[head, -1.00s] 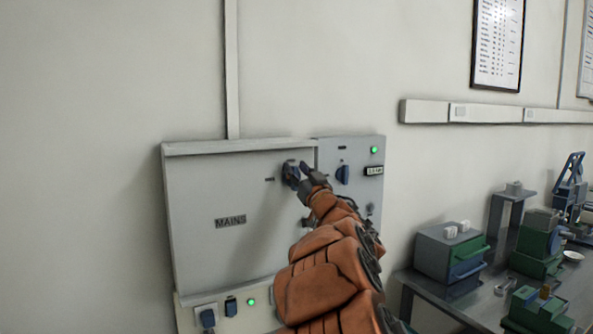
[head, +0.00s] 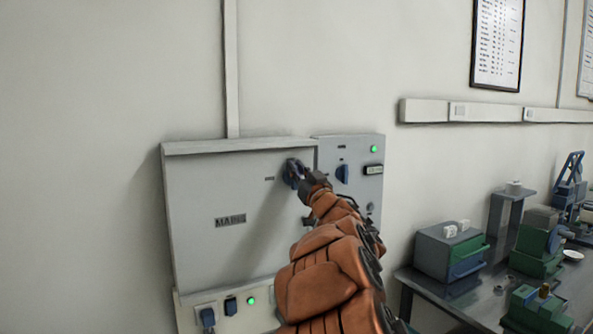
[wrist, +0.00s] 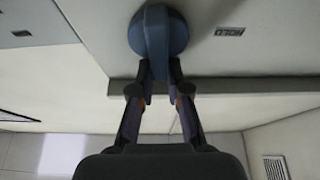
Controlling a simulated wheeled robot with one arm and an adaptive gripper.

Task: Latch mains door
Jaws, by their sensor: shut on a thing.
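The grey mains door (head: 205,255) is a flat panel on the wall cabinet, marked MAINS, and it looks closed. A blue latch knob (head: 291,172) sits near its upper right corner. My gripper (head: 300,175) is at this knob, with its fingers on it. In the wrist view the round blue knob (wrist: 158,32) has a raised grip bar, and my gripper (wrist: 158,85) has a fingertip on each side of that bar. My arm hides part of the door's right edge.
A grey side panel (head: 370,200) with a second blue knob (head: 343,174) and a green lamp (head: 374,149) adjoins the door on the right. Sockets sit below the door. A bench (head: 470,300) with drawer boxes and tools stands at the right.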

